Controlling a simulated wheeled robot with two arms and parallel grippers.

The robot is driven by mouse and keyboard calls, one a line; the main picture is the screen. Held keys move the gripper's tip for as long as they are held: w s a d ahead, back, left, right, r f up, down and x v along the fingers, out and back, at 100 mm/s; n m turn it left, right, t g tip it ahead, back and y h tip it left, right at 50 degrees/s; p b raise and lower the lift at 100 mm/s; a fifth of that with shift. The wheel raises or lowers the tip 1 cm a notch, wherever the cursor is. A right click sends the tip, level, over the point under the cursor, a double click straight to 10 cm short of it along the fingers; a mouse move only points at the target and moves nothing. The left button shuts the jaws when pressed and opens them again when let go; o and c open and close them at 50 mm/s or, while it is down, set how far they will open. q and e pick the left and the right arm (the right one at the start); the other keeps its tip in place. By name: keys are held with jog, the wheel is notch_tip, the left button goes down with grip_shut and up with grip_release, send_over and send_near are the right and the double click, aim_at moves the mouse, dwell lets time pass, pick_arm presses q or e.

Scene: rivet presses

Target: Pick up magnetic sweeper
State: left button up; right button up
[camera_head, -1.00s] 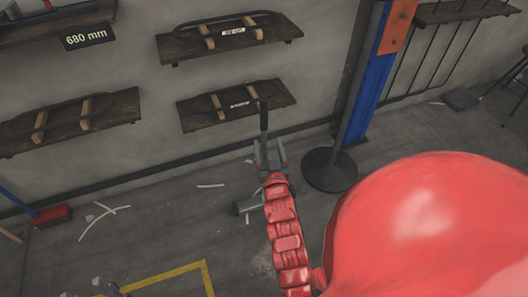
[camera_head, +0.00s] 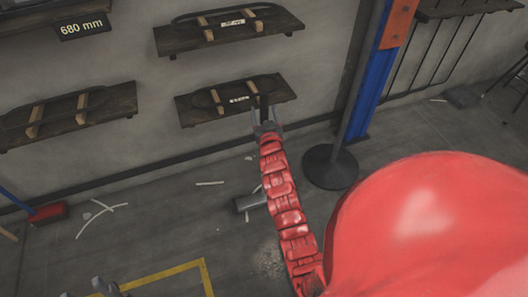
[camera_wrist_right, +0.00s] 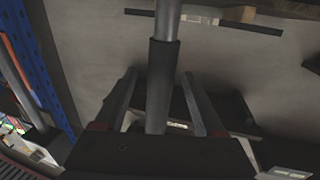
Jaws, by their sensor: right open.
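The magnetic sweeper stands on the floor by the wall, with its grey cylindrical head (camera_head: 250,202) to the left of my right arm. Its dark grip (camera_head: 264,107) shows just above my right gripper (camera_head: 267,127). My right gripper is open, with its fingers pointing up around the upper handle. In the right wrist view, the sweeper's pole with its dark sleeve (camera_wrist_right: 162,75) runs between the two spread fingers, and a gap shows on both sides. My arm hides most of the pole in the head view. My left gripper cannot be made out.
A wall shelf (camera_head: 190,117) is behind the handle, with another shelf (camera_head: 165,48) above it. White strips (camera_head: 210,183) lie on the floor. Grey pieces (camera_head: 100,286) show at the bottom left.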

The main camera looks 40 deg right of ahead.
grip_shut()
dwell(0.4)
jog(key=shift+w, duration=0.1)
dwell(0.9)
